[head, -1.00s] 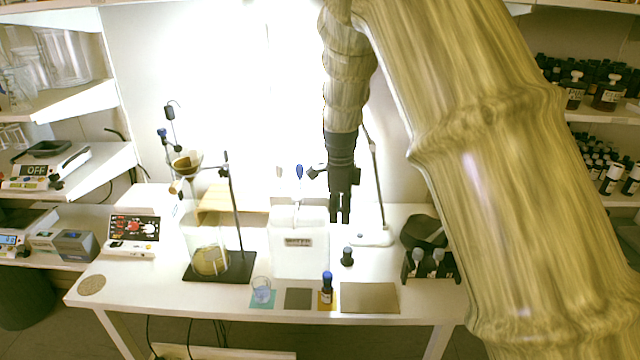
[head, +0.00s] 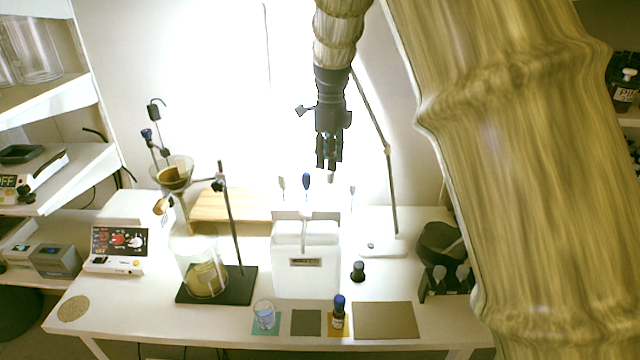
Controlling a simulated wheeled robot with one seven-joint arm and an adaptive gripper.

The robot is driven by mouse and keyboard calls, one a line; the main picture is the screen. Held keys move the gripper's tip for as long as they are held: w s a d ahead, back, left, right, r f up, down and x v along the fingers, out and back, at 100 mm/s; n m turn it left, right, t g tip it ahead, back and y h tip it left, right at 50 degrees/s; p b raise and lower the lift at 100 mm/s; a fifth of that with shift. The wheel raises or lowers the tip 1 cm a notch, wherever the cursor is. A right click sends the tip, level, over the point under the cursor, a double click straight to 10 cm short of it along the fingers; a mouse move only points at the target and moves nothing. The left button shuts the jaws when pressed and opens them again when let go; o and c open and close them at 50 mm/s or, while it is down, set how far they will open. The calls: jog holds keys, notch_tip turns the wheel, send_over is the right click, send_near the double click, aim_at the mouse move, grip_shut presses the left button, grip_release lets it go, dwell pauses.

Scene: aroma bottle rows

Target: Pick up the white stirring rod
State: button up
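My gripper (head: 329,165) hangs in the air, pointing down, above and behind the white box. Its two dark fingers show a narrow gap, with nothing seen between them. A thin pale rod (head: 304,232) stands upright at the top of the white box (head: 306,277); I cannot tell for certain that it is the white stirring rod. Behind the box, slim upright tools stand at a rack: a blue-headed one (head: 306,182) and pale ones to its left (head: 282,184) and right (head: 352,190). The gripper appears apart from all of them.
A glass beaker and funnel stand (head: 232,225) is on the left. A lamp pole (head: 378,140) rises close to the gripper's right. A blue-capped bottle (head: 339,315), small beaker (head: 264,316) and dark bottle (head: 358,271) stand in front. My large arm link covers the right side.

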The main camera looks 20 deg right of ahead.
aim_at(328, 172)
notch_tip(328, 172, down, 5)
jog(key=shift+a+r+p, duration=0.1)
jog(key=shift+a+p, duration=0.05)
jog(key=shift+p, duration=0.45)
jog(key=shift+w+f, duration=0.25)
jog(key=shift+f, duration=0.1)
jog(key=shift+s+d+f+p, duration=0.2)
jog(key=shift+s+f+p, duration=0.2)
jog(key=shift+p, duration=0.1)
notch_tip(328, 172, down, 4)
jog(key=shift+w+d+f+p, duration=0.1)
jog(key=shift+p, duration=0.55)
grip_shut()
